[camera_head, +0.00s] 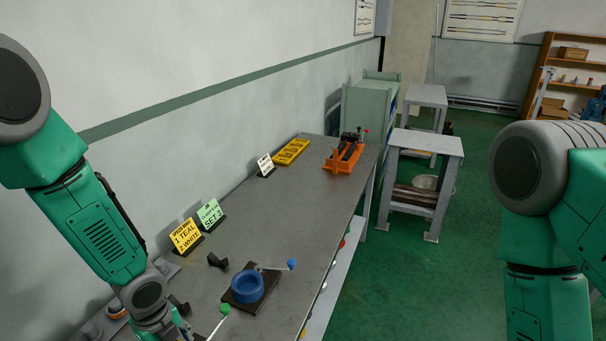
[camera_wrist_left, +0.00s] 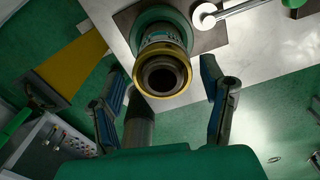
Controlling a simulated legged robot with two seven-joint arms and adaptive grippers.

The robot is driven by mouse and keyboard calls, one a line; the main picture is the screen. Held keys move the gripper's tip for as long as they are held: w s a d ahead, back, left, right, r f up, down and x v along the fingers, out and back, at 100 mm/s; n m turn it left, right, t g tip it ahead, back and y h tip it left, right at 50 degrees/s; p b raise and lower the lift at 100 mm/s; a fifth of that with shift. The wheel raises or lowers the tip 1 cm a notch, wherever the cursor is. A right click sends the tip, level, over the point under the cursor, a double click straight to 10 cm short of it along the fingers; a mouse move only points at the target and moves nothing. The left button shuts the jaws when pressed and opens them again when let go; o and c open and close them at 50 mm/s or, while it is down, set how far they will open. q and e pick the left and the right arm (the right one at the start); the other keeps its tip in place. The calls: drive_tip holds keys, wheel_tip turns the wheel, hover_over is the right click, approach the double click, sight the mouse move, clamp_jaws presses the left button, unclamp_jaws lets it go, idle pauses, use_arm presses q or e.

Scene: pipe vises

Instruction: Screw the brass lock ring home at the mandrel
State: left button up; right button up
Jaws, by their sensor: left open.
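In the left wrist view a green-teal mandrel (camera_wrist_left: 153,38) stands on a dark base plate (camera_wrist_left: 205,33). A brass lock ring (camera_wrist_left: 143,85) sits around its near end, with a dark bore inside. How far the ring is screwed on I cannot tell. My left gripper (camera_wrist_left: 162,66) is open, its two blue-padded fingers apart on either side of the ring, with gaps showing. In the head view my left gripper (camera_head: 178,318) is at the bottom edge, partly cut off; the mandrel and ring do not show there. My right gripper is out of view.
On the bench (camera_head: 290,210) are a blue vise (camera_head: 248,287) with a blue-knobbed lever, a yellow sign (camera_head: 186,235), a green sign (camera_head: 209,213), a yellow tray (camera_head: 292,151) and an orange vise (camera_head: 344,156). A lever with a green knob (camera_head: 224,308) is near my left gripper. Mid-bench is clear.

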use_arm(q)
drive_tip(key=n, duration=0.5)
drive_tip(key=shift+d+n, duration=0.1)
drive_tip(key=shift+n, duration=0.2)
drive_tip(key=shift+w, duration=0.1)
drive_tip(key=shift+c, duration=0.4)
drive_tip(key=c, duration=1.1)
drive_tip(key=m, duration=0.3)
drive_tip(key=shift+c, duration=0.2)
drive_tip(key=m, duration=0.4)
drive_tip(key=shift+m, duration=0.4)
drive_tip(key=m, duration=0.6)
drive_tip(key=shift+m, duration=0.4)
